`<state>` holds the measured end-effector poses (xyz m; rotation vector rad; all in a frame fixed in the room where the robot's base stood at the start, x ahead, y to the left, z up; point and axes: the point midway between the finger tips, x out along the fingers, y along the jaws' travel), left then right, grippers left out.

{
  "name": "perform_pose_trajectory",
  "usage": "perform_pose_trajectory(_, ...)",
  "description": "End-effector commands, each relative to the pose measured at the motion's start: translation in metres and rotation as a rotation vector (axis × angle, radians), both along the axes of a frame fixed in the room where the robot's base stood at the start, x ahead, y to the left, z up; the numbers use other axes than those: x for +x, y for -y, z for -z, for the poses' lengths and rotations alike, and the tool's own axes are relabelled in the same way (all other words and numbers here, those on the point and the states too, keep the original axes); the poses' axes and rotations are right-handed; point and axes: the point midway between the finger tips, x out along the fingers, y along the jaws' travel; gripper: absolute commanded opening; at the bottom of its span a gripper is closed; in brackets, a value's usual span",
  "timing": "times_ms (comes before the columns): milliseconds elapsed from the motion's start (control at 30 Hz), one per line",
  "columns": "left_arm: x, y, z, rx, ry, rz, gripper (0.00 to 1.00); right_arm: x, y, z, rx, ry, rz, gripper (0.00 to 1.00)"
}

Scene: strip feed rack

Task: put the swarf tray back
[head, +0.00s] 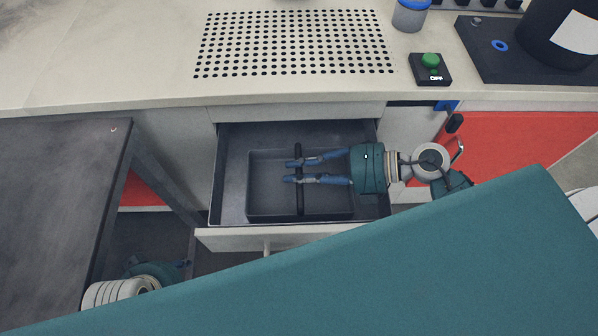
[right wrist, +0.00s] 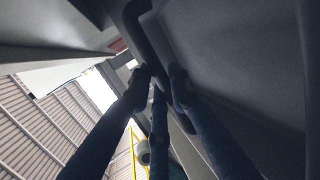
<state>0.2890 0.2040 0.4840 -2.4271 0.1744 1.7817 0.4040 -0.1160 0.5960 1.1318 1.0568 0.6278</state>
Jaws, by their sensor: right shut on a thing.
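The swarf tray (head: 326,208) is a dark grey open box with a black bar handle (head: 299,158) across its middle. It sits inside the pulled-out drawer (head: 232,160), towards its front and right. My right gripper (head: 290,170) reaches in from the right and is shut on the handle. The right wrist view shows its fingers (right wrist: 160,85) at the dark bar, with the grey tray surface (right wrist: 245,60) beside them; whether the tray touches the drawer floor is hidden. My left gripper (head: 186,268) is low at the left, partly hidden, and its jaws are unclear.
The drawer front (head: 320,238) is pale, with a small handle. Above is the bench top with a perforated plate (head: 295,45), a green button box (head: 431,68) and a blue-lidded jar (head: 410,15). A dark table (head: 60,200) stands at the left. Red panels (head: 530,140) are at the right.

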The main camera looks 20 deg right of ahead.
Motion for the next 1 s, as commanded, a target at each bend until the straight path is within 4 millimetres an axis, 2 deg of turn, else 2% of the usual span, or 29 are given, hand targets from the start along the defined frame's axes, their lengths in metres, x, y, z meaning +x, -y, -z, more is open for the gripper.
perform_pose_trajectory(367,-0.001,0.0,-0.003,0.001,0.001,0.0,0.4,0.0,0.0,0.002,0.001,0.002,0.0,0.0)
perform_pose_trajectory(400,-0.002,0.0,-0.004,0.0,0.001,0.0,0.4,0.0,0.0,0.003,0.001,0.001,0.0,0.24)
perform_pose_trajectory(467,-0.002,0.0,-0.004,0.001,0.0,0.0,0.4,0.0,0.0,0.003,0.001,0.001,0.0,0.36)
perform_pose_trajectory(833,-0.001,0.0,-0.005,0.0,0.002,-0.001,0.4,0.0,0.0,-0.001,0.0,0.002,0.001,0.37)
perform_pose_trajectory(967,0.001,0.0,-0.001,-0.001,0.006,0.0,0.4,-0.007,0.015,-0.006,-0.003,-0.001,0.001,0.37)
perform_pose_trajectory(1000,0.002,0.0,0.006,0.001,-0.003,0.001,0.4,-0.011,0.022,-0.009,-0.004,-0.003,0.002,0.37)
